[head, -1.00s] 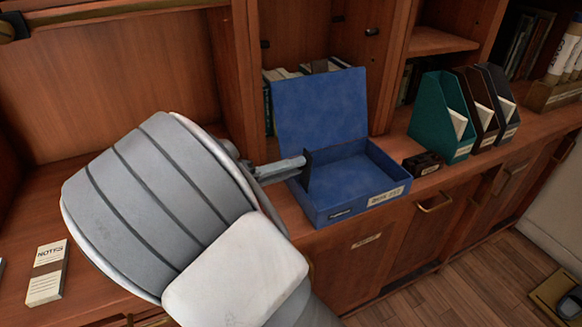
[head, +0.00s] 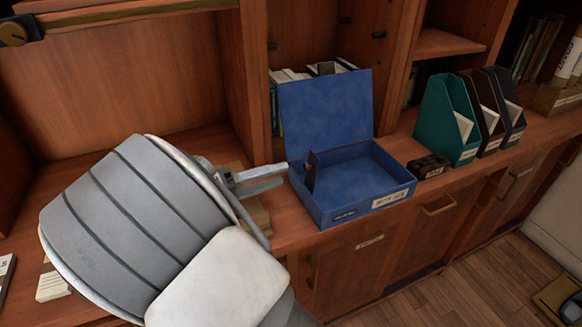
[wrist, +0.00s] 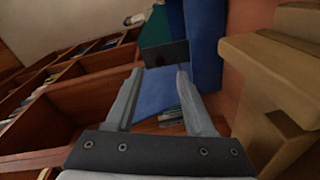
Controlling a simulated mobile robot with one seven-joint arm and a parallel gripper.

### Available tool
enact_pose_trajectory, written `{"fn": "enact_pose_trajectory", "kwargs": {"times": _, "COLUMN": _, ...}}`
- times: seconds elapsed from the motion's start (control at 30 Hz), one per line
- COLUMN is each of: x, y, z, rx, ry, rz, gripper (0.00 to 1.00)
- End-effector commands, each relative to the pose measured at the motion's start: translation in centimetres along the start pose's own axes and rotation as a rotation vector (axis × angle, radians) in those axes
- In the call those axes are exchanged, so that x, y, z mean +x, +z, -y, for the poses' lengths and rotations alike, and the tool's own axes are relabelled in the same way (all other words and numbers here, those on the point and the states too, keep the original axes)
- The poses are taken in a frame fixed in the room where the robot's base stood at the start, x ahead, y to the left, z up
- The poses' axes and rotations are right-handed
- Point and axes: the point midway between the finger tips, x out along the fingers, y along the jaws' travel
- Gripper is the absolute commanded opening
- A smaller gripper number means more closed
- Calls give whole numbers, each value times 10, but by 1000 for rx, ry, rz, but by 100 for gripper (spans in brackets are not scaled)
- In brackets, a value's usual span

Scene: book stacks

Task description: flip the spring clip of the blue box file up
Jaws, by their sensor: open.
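The blue box file (head: 390,203) stands on the wooden counter with its lid (head: 330,112) raised at the back. Its dark spring clip (head: 311,172) stands up inside the left end of the tray. My gripper (head: 283,175) is open and empty, just left of the box, with its fingers pointing toward the clip. In the wrist view, the clip's dark plate (wrist: 165,54) shows just beyond my fingertips (wrist: 160,80), and they look apart from it. Blue box surface shows between the fingers. My arm hides part of the counter on the left.
A small dark box (head: 428,166) sits right of the box file, near a teal magazine file (head: 446,125) and two darker ones. A tan block (wrist: 275,90) is close to the right of my gripper in the wrist view. Books stand behind the lid.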

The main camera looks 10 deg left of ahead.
Motion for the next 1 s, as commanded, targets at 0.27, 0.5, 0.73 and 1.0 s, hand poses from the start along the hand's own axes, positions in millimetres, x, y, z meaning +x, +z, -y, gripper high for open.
{"fn": "enact_pose_trajectory", "kwargs": {"times": 0.27, "x": -70, "y": -1, "z": -1, "rx": -1, "ry": -1, "rz": -3, "gripper": 54}}
{"fn": "enact_pose_trajectory", "kwargs": {"times": 0.5, "x": -110, "y": 0, "z": 0, "rx": -1, "ry": 0, "rz": -1, "gripper": 54}}
{"fn": "enact_pose_trajectory", "kwargs": {"times": 0.73, "x": -120, "y": 0, "z": 0, "rx": -1, "ry": 0, "rz": 0, "gripper": 54}}
{"fn": "enact_pose_trajectory", "kwargs": {"times": 1.0, "x": -120, "y": 0, "z": 0, "rx": -1, "ry": 0, "rz": 1, "gripper": 54}}
